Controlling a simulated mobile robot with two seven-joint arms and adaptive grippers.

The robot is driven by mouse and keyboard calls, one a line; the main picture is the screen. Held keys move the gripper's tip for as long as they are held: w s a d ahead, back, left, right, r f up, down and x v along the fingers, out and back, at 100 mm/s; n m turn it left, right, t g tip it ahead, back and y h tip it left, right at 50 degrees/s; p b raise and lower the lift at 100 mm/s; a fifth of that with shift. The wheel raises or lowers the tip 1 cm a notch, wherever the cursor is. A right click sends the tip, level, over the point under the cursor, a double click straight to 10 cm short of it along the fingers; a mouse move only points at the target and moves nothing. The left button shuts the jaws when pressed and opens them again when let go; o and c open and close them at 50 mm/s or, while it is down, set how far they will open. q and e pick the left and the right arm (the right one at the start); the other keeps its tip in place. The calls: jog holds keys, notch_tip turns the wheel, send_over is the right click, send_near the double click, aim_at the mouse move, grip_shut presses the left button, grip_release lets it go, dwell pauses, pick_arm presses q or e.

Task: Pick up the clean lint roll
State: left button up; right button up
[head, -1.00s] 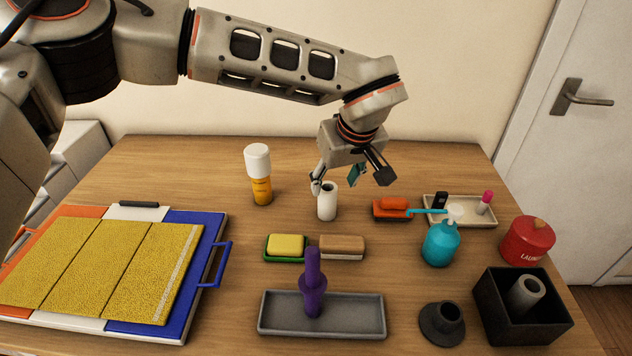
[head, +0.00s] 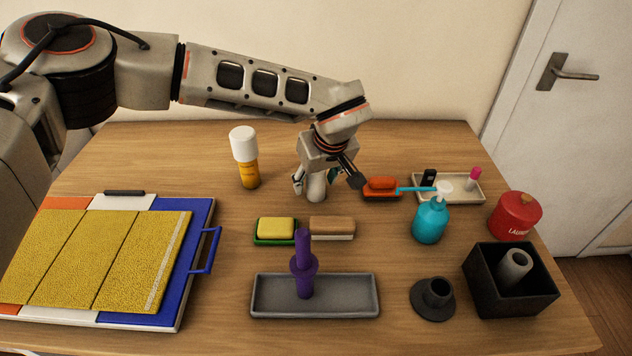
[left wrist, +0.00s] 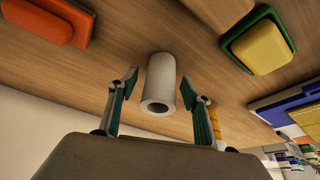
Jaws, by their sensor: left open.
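The clean lint roll (head: 317,188) is a white hollow cylinder standing upright on the table, toward the back middle. My left gripper (head: 328,184) is open and reaches down around it in the head view, hiding its upper part. In the left wrist view the white roll (left wrist: 160,80) lies between the two open fingers (left wrist: 160,92), with a gap on each side. A second, grey roll (head: 515,266) stands in the black box (head: 535,294) at the right. My right gripper is not in view.
A white-capped orange bottle (head: 247,165) stands left of the roll. A grey tray (head: 345,296) holds a purple tool (head: 303,265).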

pick_arm(q)
jog(key=c, duration=1.1)
jog(key=shift+r, duration=0.1)
jog(key=shift+r, duration=0.4)
notch_tip(320, 180, up, 19)
jog(key=shift+r+p, duration=0.1)
jog(key=shift+p, duration=0.45)
